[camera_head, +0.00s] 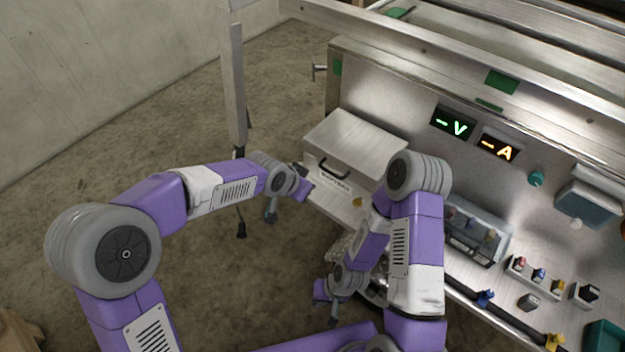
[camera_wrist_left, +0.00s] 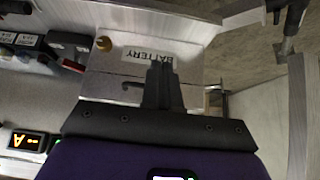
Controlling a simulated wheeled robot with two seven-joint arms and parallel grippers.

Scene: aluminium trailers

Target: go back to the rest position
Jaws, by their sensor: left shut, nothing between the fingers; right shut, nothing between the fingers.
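My left arm comes in from the left, and my left gripper (camera_head: 271,212) hangs beside the front of the metal battery box (camera_head: 366,136). In the left wrist view the two dark fingers of my left gripper (camera_wrist_left: 163,70) are together, with nothing between them. They show in front of the box's BATTERY label (camera_wrist_left: 148,56), which appears upside down. My right arm stands in front of the bench. My right gripper (camera_head: 333,316) is low, below the bench front, small in view, and shut with nothing held.
A metal bench carries a green voltage display (camera_head: 453,124), an orange current display (camera_head: 497,147), a clear-covered box (camera_head: 476,232), several coloured connectors and a teal bin (camera_head: 602,336). A metal post (camera_head: 233,90) stands behind my left arm. Open floor (camera_head: 190,120) lies left of it.

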